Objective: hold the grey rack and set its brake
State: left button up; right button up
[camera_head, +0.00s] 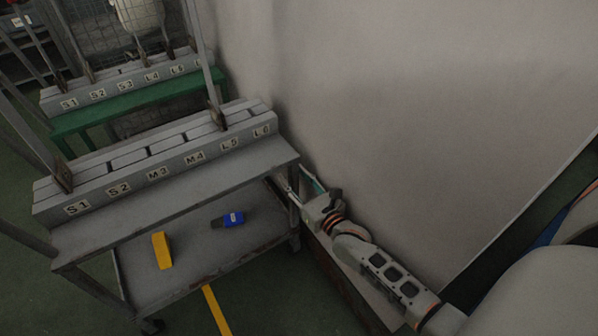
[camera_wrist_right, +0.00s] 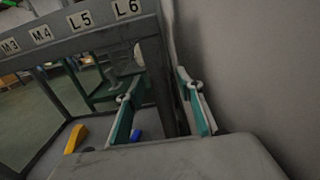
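The grey rack (camera_head: 175,200) is a wheeled cart with a labelled top, S1 to L6, and a lower shelf. Its front right post (camera_wrist_right: 168,85) shows in the right wrist view. My right gripper (camera_head: 304,187) is at the rack's right end, beside that post. In the wrist view its two teal-padded fingers (camera_wrist_right: 162,108) are apart, one on each side of the post, with a gap at the right finger. Contact cannot be told. My left gripper is not in view.
A yellow block (camera_head: 161,250) and a blue item (camera_head: 228,220) lie on the lower shelf. A green-framed rack (camera_head: 130,102) stands behind. A large grey wall (camera_head: 400,120) is close on the right. Green floor is open in front.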

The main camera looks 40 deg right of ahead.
grip_shut()
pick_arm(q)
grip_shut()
